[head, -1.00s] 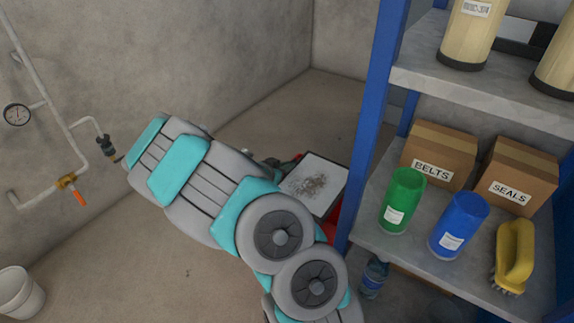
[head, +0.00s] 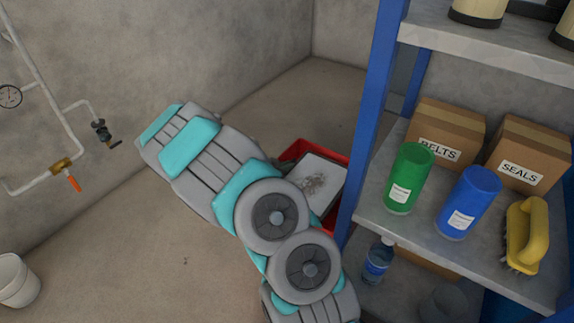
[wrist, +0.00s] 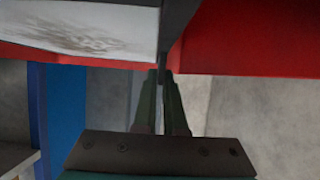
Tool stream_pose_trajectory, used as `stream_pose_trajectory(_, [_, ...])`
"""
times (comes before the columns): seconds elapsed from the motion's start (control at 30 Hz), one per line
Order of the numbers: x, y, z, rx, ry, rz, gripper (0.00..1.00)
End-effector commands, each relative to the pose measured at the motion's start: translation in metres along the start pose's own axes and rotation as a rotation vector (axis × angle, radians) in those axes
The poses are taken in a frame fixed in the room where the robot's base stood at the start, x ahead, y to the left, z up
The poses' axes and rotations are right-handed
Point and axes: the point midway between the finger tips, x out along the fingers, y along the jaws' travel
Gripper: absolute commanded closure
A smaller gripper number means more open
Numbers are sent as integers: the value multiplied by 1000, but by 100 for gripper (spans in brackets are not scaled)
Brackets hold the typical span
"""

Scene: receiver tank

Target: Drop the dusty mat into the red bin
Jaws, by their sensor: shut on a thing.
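The dusty mat (head: 326,179) is a pale square panel with a grey-brown smudge. In the head view it lies across the opening of the red bin (head: 325,150), with red rim showing around part of it. I cannot tell how far above or inside the rim it is. In the wrist view the mat (wrist: 75,28) fills the upper left, with red bin walls (wrist: 240,40) beside and below it. My gripper (wrist: 163,76) is shut on the mat at its dark edge. In the head view my arm hides the gripper and the bin's near left side.
A blue-framed shelf (head: 372,120) stands close to the right of the bin, holding boxes, a green canister (head: 409,178), a blue canister (head: 468,202) and a yellow brush (head: 525,235). Wall pipes (head: 50,100) run at left. The left floor is mostly clear.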

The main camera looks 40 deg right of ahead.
Motion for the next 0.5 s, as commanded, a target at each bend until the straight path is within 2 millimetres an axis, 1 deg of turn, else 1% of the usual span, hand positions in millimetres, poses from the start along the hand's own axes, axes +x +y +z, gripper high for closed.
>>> stream_pose_trajectory(0.1, [0,0,0,0,1,0,100])
stream_pose_trajectory(0.13, [0,0,0,0,1,0,90])
stream_pose_trajectory(0.4, [0,0,0,0,0,0,60])
stream_pose_trajectory(0.43, [0,0,0,0,0,0,57])
stream_pose_trajectory(0.5, [0,0,0,0,0,0,56])
